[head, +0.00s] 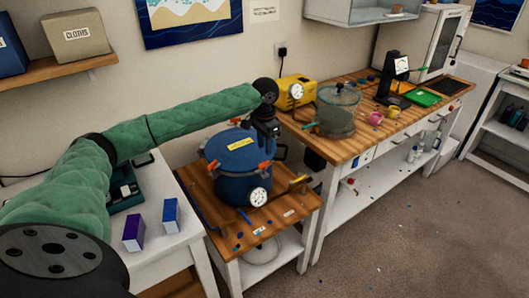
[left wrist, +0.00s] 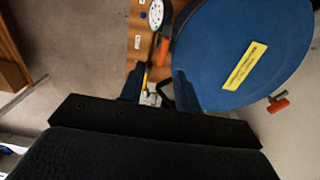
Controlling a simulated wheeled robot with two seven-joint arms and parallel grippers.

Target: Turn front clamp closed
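The blue pressure pot (head: 238,170) stands on the small wooden bench, with its lid on and a yellow label on the lid. Orange clamp handles show at its rim: the left one (head: 211,166) and the right one (head: 265,168), near the gauge (head: 258,196). My left gripper (head: 269,130) is over the pot's back right edge. In the left wrist view its fingers (left wrist: 157,82) are apart and empty, beside the lid (left wrist: 235,60). One orange handle (left wrist: 163,48) lies just beyond the fingers, another (left wrist: 278,105) at the right. I cannot tell which clamp is the front one. My right gripper is not visible.
A yellow pump (head: 295,92) and a clear chamber (head: 336,110) stand on the long workbench behind right. Purple (head: 133,232) and blue (head: 171,215) boxes stand on the white table at left.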

